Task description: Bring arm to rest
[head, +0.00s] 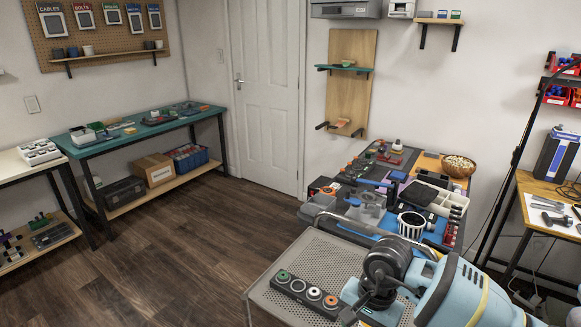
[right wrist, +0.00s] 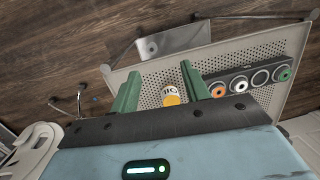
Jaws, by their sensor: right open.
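My right arm (head: 455,292) comes in from the lower right of the head view, bent low over the perforated metal tray top. In the right wrist view my right gripper (right wrist: 159,70) is open, its two green fingers spread apart. A small yellow and white cylinder (right wrist: 171,95) with dark lettering shows between the fingers, beyond them against the tray (right wrist: 150,72); I see no contact with it. The arm hides that spot in the head view. My left gripper is not in view.
A black holder with coloured rings (head: 306,290) lies on the tray top, close to my right gripper; it also shows in the wrist view (right wrist: 240,82). A crowded workbench (head: 445,180) stands behind. A teal bench (head: 150,128) stands at left. The wooden floor (head: 180,215) between is clear.

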